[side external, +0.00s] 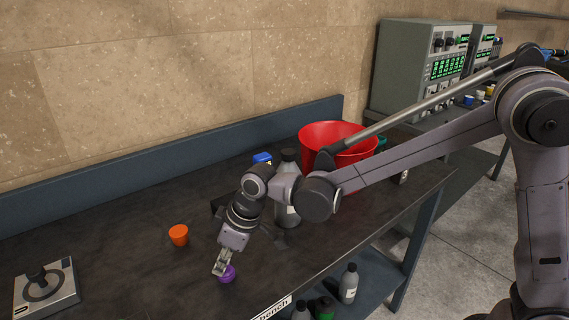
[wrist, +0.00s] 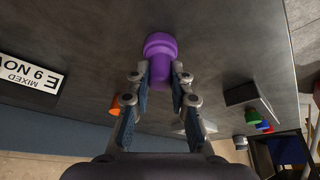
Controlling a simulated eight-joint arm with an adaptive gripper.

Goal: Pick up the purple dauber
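The purple dauber (side external: 227,274) is on the dark bench top near its front edge, at the tips of my gripper (side external: 219,268). In the wrist view, the purple dauber (wrist: 160,45) shows its wide round part beyond the fingertips. Its narrower part lies between and behind them. My gripper (wrist: 160,70) has its two fingers apart, one on each side of the dauber. I cannot tell whether the fingertips touch it. The fingers hide part of its sides.
An orange cup-like piece (side external: 179,235) stands left of my gripper. A joystick box (side external: 45,288) is at the far left. A grey bottle (side external: 289,205) and a large red bin (side external: 336,132) stand behind my arm. The bench's left middle is clear.

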